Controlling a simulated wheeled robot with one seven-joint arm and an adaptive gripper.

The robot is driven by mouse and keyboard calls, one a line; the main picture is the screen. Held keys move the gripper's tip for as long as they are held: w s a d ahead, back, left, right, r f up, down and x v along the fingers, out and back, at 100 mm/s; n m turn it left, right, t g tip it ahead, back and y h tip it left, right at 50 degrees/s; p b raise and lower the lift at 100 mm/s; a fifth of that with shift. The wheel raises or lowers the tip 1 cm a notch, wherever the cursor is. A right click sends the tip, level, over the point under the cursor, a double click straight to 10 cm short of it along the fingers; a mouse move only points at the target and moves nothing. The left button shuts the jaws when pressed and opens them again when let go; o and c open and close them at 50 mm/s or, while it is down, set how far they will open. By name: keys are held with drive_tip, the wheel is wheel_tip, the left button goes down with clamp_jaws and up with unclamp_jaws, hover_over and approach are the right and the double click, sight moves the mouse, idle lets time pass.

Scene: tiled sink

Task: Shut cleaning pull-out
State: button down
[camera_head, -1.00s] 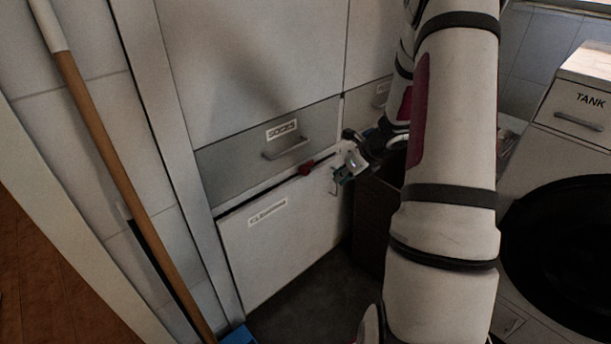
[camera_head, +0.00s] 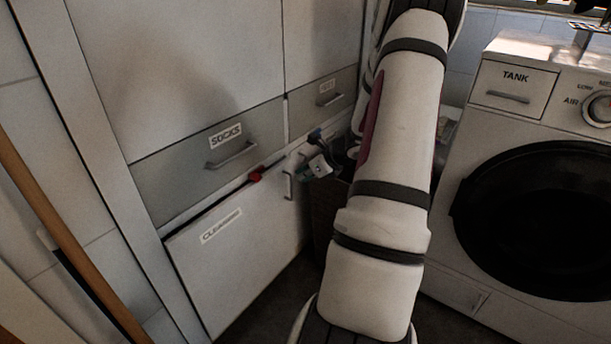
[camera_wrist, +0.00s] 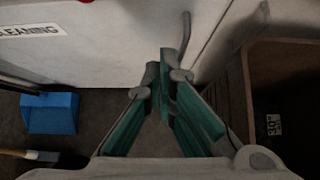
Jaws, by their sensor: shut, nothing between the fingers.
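The cleaning pull-out (camera_head: 240,262) is a white front panel with a "CLEANING" label, low under the grey drawers. A dark gap runs along its top edge, so it appears to stand slightly out. Its bar handle (camera_head: 288,184) is near the panel's right end; it also shows in the wrist view (camera_wrist: 185,35). My gripper (camera_head: 305,174) is just right of the handle, by the panel's right end. In the wrist view its green-padded fingers (camera_wrist: 164,75) are shut and empty, just below the handle. Whether they touch the panel I cannot tell.
A small red item (camera_head: 256,174) is at the panel's top edge. A brown open box (camera_wrist: 245,85) stands right of my gripper. A blue dustpan (camera_wrist: 50,113) lies on the floor at left. The washing machine (camera_head: 540,180) stands at right; a wooden pole (camera_head: 50,215) leans at left.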

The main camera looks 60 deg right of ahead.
sight(276, 172)
drive_tip(key=w+f, duration=0.1)
drive_tip(key=w, duration=0.1)
drive_tip(key=w+f+b, duration=0.1)
drive_tip(key=w, duration=0.2)
drive_tip(key=w+f+b, duration=0.1)
drive_tip(key=w, duration=0.1)
drive_tip(key=shift+w+d+f, duration=0.25)
drive_tip(key=shift+w+p, duration=0.4)
drive_tip(key=shift+w, duration=1.45)
drive_tip(key=shift+r, duration=0.1)
